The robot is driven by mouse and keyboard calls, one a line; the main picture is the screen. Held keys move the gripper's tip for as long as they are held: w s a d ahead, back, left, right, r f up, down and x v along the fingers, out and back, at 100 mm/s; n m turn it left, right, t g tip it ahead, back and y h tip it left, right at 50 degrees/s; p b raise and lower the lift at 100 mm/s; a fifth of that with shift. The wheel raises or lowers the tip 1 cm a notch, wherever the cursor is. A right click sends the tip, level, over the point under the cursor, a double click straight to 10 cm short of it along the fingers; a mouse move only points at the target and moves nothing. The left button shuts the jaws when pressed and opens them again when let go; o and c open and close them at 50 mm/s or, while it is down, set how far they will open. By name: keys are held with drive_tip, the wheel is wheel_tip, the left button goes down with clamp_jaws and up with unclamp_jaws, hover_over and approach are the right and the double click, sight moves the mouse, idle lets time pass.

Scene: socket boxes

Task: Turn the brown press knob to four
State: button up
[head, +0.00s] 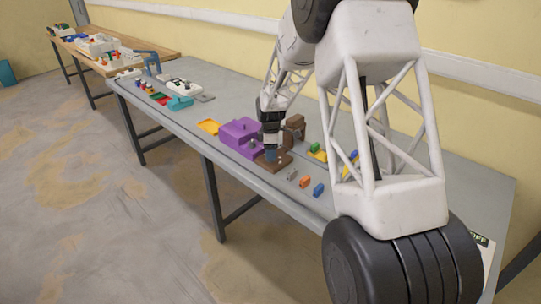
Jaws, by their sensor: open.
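A low brown plate (283,161) lies on the grey table, and a taller brown block (295,122) stands just behind it. They look like parts of the brown press knob unit, but I cannot make out the knob or any numbers on it. My gripper (271,155) points down over the brown plate, its dark and blue fingers right above or at it. It is open. The fingers hide what lies between and under them, so I cannot tell whether they touch the knob.
A purple box (240,137) stands close on the left of my gripper. Small grey, orange (305,182) and blue (318,190) blocks lie to the right near the front edge. A yellow tray (208,126) and a teal box (180,103) are farther left. Bare table lies between them.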

drive_tip(key=shift+f, duration=1.2)
drive_tip(key=c, duration=0.9)
drive_tip(key=shift+c, duration=0.2)
